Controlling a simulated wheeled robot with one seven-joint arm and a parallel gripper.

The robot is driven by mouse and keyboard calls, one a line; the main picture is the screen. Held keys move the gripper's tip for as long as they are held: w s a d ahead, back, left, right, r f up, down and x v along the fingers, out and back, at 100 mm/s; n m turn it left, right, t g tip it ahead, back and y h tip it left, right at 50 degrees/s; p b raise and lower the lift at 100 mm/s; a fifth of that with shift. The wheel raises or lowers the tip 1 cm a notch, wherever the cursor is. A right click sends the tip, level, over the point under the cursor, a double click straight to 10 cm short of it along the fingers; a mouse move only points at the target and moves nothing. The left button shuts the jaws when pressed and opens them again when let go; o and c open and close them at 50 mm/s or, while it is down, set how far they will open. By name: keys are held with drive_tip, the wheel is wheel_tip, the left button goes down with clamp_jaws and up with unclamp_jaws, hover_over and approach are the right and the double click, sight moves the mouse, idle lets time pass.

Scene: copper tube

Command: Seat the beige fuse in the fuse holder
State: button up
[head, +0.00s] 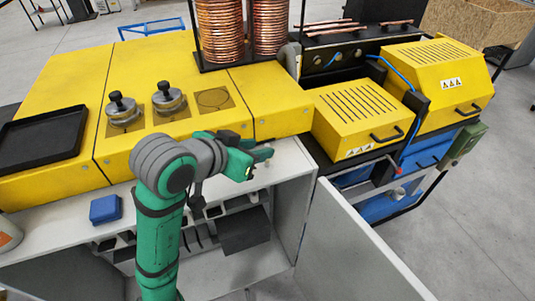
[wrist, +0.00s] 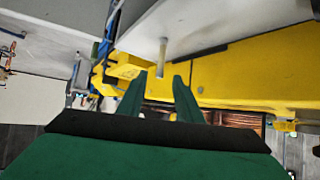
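My gripper (head: 260,156) reaches over the white counter in the head view, fingers pointing right. In the wrist view my gripper (wrist: 160,76) has its two green fingers apart with nothing between their tips. A small pale cylinder (wrist: 163,54), likely the beige fuse, stands out from the white surface in the wrist view, which looks upside down. It lies ahead of the fingertips, in line with the gap. I cannot tell whether they touch. In the head view I cannot make the fuse out clearly near my gripper. I cannot identify the fuse holder in either view.
The white counter (head: 60,231) runs along the yellow machine (head: 70,90), with a small blue box (head: 105,209) on it. Below are shelves and an open grey door (head: 350,255). A black tray (head: 42,138) and two knobbed metal weights (head: 168,98) sit on the yellow top.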

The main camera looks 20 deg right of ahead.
sight(267, 145)
drive_tip(key=shift+x, duration=2.8)
clamp_jaws()
